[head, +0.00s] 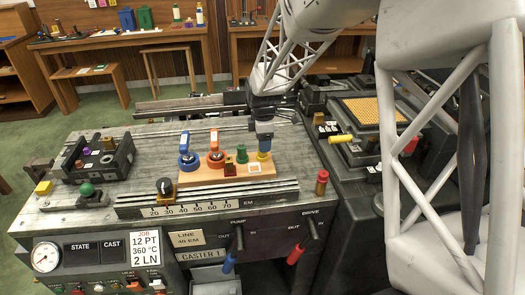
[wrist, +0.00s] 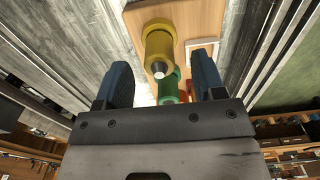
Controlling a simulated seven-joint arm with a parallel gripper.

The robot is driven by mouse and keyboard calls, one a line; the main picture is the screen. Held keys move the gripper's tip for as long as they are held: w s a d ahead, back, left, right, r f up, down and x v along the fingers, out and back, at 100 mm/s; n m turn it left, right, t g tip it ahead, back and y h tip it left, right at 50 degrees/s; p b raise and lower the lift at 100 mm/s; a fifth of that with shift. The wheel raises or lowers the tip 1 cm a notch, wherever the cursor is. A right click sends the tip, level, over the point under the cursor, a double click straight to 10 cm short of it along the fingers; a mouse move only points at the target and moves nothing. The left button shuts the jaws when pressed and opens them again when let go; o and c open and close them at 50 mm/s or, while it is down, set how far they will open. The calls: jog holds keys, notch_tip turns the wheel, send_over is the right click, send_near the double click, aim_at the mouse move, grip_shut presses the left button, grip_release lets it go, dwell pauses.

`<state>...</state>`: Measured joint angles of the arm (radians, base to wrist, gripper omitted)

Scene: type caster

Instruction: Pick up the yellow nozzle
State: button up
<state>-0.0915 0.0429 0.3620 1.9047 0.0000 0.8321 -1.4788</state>
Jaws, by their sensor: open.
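The yellow nozzle (head: 264,155) stands at the right end of a wooden board (head: 205,175) on the caster's top. In the wrist view, the yellow nozzle (wrist: 159,45) is upright, with a wide base and a pale tip pointing toward my gripper. My gripper (head: 264,137) is directly above it in the head view, pointing down, and hides its upper part. In the wrist view, my gripper's (wrist: 162,82) two blue fingers are spread apart, with the nozzle's tip lined up with the gap between them. The gap is empty; I cannot tell the exact height left between fingertips and nozzle.
On the same board, a green nozzle (head: 241,154) stands close to the left, then a red-orange one (head: 215,158) and a blue one (head: 188,160). A ruled rail (head: 205,201) borders the board's front.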

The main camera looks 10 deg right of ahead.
jog(key=shift+a+f, duration=0.1)
jog(key=shift+f, duration=1.95)
jog(key=shift+c, duration=0.4)
jog(key=c, duration=0.9)
